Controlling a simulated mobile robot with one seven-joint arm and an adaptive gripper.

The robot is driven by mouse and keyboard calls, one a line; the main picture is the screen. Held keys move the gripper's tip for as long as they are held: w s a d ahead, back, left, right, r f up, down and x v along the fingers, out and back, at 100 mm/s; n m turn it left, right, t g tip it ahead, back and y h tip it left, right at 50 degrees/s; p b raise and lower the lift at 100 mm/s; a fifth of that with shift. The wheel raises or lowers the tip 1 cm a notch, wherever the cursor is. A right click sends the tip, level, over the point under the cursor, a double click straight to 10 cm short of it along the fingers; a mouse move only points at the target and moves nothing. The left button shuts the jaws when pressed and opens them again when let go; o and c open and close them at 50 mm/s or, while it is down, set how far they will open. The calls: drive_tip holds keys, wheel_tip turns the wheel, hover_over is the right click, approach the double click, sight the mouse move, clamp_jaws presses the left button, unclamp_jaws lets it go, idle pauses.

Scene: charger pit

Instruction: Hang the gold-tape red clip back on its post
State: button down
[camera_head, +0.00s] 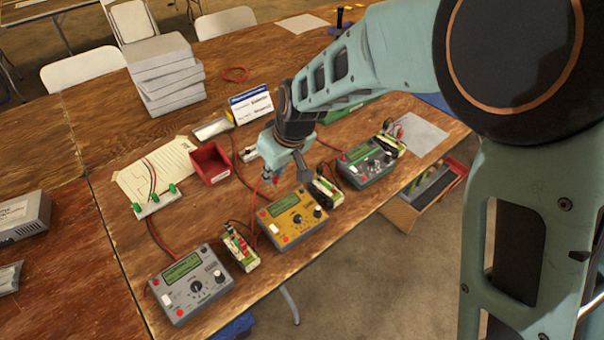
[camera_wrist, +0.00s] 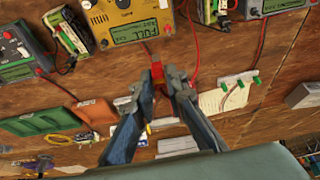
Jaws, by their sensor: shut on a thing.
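My gripper (camera_head: 272,180) is above the table behind the yellow charger (camera_head: 293,218); in the wrist view its fingertips (camera_wrist: 164,74) are close together. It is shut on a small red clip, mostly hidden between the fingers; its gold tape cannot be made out. A red lead (camera_wrist: 195,50) runs from the yellow charger's side toward the fingertips. A white rail with green posts (camera_head: 157,201) stands to the left. Another pale rail (camera_head: 248,153) lies behind the gripper, partly hidden by the arm. I cannot tell which post belongs to the clip.
A red open box (camera_head: 209,163) stands left of my gripper. Grey chargers (camera_head: 190,283) (camera_head: 366,163) flank the yellow one, with battery packs (camera_head: 240,247) beside them. A labelled white-blue box (camera_head: 250,104) and stacked grey boxes (camera_head: 163,72) stand behind. Loose leads cross the table.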

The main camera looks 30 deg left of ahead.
drive_tip(key=s+a+f+b, duration=0.1)
drive_tip(key=a+f+b, duration=0.2)
drive_tip(key=a+f, duration=0.1)
drive_tip(key=shift+f, duration=0.25)
drive_tip(key=shift+a+f+b, duration=0.1)
drive_tip(key=shift+f+b, duration=0.05)
drive_tip(key=shift+b, duration=0.2)
drive_tip(key=shift+f+b, duration=2.7)
drive_tip(key=shift+f, duration=0.7)
drive_tip(key=shift+f+b, duration=0.2)
drive_tip(key=shift+b, duration=0.25)
drive_tip(key=c, duration=1.8)
unclamp_jaws()
drive_tip(key=shift+c, duration=0.2)
drive_tip(key=shift+o, duration=0.9)
